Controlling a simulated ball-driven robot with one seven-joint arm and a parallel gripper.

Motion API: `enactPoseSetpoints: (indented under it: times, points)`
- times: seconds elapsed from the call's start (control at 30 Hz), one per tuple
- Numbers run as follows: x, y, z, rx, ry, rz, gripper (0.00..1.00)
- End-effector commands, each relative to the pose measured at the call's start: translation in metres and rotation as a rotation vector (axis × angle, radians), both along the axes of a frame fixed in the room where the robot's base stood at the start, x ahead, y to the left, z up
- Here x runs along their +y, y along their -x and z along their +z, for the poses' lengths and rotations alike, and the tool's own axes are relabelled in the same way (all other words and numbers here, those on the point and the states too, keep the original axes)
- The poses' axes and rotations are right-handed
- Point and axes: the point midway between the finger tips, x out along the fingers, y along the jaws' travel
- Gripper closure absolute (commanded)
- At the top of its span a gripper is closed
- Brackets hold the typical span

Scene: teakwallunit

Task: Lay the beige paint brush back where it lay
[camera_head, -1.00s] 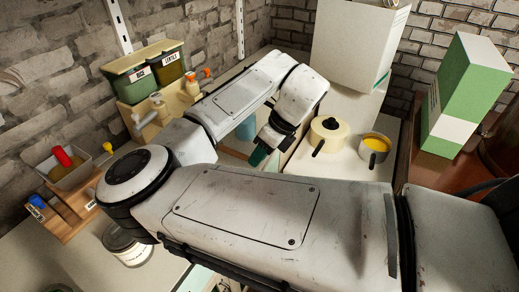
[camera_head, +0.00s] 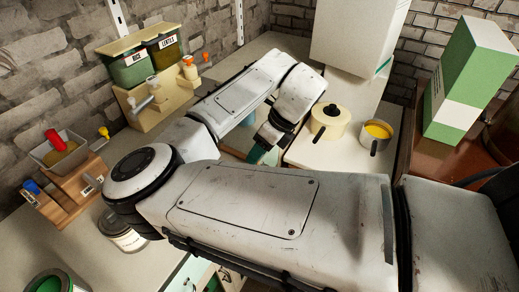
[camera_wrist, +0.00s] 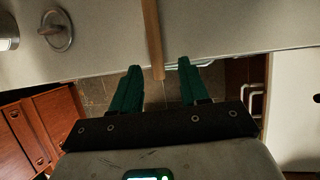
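A slim beige wooden handle (camera_wrist: 153,40), which looks like that of the paint brush, runs down from the top edge of the wrist view. Its near end sticks out past the pale counter's edge. The rest of it is out of frame, and I cannot pick it out in the head view. My gripper (camera_wrist: 159,66) has its green fingers apart, one on each side of the handle's end, with a clear gap on both sides. In the head view my gripper (camera_head: 260,153) is mostly hidden behind my arm.
The pale counter (camera_wrist: 220,30) holds a grey round thing with a handle (camera_wrist: 56,30). In the head view, a cream pot (camera_head: 328,121) and a pan with yellow contents (camera_head: 375,134) stand right of my gripper. A wooden rack (camera_head: 75,190) and a white can (camera_head: 122,235) stand left.

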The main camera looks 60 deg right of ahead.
Motion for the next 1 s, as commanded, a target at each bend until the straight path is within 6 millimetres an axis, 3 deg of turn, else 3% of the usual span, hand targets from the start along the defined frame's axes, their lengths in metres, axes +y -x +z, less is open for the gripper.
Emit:
enactPoseSetpoints:
  times: [0.43, 0.8, 1.0]
  points:
    - [-0.003, 0.004, 0.009, -0.001, 0.002, -0.001, 0.49]
    - [-0.016, 0.029, 0.072, -0.005, -0.001, -0.004, 0.49]
    - [-0.02, 0.039, 0.092, -0.002, 0.0, -0.001, 0.49]
